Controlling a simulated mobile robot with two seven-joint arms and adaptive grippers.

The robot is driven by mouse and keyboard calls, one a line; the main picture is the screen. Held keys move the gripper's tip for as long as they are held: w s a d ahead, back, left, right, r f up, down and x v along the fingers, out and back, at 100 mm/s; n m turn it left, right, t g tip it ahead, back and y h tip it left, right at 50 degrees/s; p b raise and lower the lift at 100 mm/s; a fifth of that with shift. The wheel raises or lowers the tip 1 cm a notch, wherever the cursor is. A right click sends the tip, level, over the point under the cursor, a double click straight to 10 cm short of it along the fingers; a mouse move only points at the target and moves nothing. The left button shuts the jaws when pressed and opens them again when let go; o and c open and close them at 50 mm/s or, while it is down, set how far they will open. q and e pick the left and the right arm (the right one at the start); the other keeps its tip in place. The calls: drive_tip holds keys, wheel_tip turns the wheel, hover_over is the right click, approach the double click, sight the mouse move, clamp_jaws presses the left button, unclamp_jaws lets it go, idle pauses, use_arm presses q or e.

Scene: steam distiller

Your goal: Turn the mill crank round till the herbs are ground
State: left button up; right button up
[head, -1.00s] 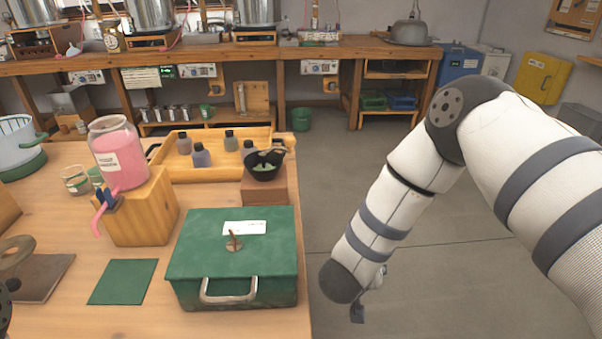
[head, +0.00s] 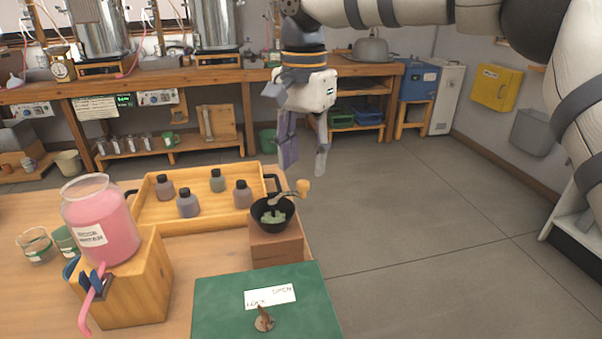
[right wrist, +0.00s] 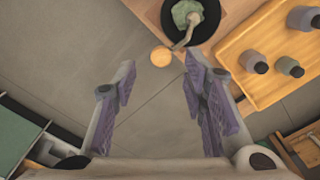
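The mill is a black bowl (head: 270,220) with pale green herbs (head: 274,217) in it, on a reddish-brown wooden block (head: 275,246) at the table's right edge. Its crank (head: 285,198) ends in a round wooden knob (head: 303,187) that juts out to the right. My right gripper (head: 305,162) points down above and beyond the mill, open and empty. In the right wrist view the knob (right wrist: 161,56) lies just beyond the open fingertips (right wrist: 158,75), apart from them, with the bowl (right wrist: 205,25) at the top. My left gripper is not in view.
A wooden tray (head: 219,213) with several small bottles stands left of the mill. A green box lid (head: 225,310) is in front of it. A pink jar (head: 100,225) stands on a wooden stand at the left. Open floor (head: 420,220) lies to the right.

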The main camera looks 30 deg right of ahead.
sight(303, 182)
drive_tip(key=shift+f, duration=2)
clamp_jaws()
drive_tip(key=shift+r, duration=0.1)
